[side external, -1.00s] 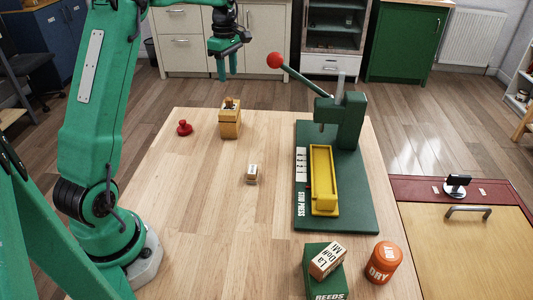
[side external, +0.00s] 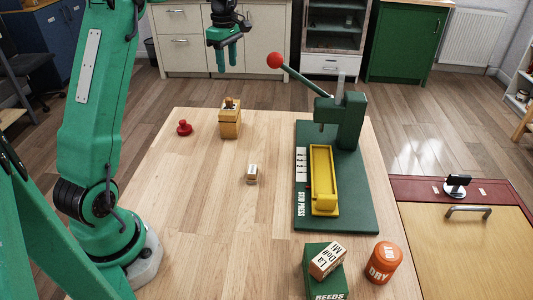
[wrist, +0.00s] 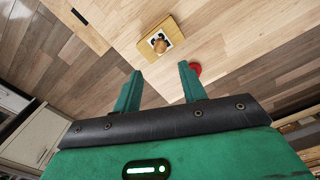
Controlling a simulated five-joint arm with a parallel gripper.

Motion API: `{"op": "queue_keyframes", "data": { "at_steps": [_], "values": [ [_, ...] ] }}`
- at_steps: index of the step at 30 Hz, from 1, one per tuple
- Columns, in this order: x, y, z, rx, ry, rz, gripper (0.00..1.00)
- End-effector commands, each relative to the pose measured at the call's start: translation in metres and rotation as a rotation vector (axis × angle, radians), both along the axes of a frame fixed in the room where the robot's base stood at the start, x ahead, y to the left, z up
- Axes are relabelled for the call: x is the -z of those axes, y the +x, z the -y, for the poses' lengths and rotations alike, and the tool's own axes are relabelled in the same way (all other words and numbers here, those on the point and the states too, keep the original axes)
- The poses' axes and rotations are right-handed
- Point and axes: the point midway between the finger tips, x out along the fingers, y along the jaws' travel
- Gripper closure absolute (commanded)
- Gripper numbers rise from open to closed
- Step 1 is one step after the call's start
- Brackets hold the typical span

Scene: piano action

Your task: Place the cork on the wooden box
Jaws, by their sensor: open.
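The wooden box (side external: 229,130) is a yellow-brown box standing upright near the far left of the table. A small brown piece that looks like the cork (side external: 229,103) sits on its top. In the wrist view the box (wrist: 149,38) is seen from above, with the round brown cork (wrist: 159,46) on its dark and white top. My gripper (side external: 227,68) is open and empty, above and beyond the box, apart from it. In the wrist view its two green fingers (wrist: 157,76) have nothing between them.
A red knobbed piece (side external: 184,128) stands left of the box. A small labelled block (side external: 252,174) lies mid-table. The green stud press (side external: 345,120) with a yellow tray (side external: 323,180) stands right. A green reeds box (side external: 324,280) and orange jar (side external: 384,262) are in front.

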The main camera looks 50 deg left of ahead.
Motion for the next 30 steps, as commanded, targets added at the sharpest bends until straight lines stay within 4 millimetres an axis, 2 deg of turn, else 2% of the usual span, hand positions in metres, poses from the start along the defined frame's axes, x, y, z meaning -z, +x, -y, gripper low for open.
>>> {"op": "queue_keyframes", "data": {
  "at_steps": [7,14,22,30],
  "values": [
    [-0.017,-0.009,0.024,0.126,0.017,0.03,0.58],
    [-0.044,-0.031,0.068,0.379,0.055,0.085,0.58],
    [-0.066,-0.072,0.122,0.716,0.115,0.151,0.58],
    [-0.073,-0.119,0.168,1.046,0.191,0.21,0.58]
  ]
}}
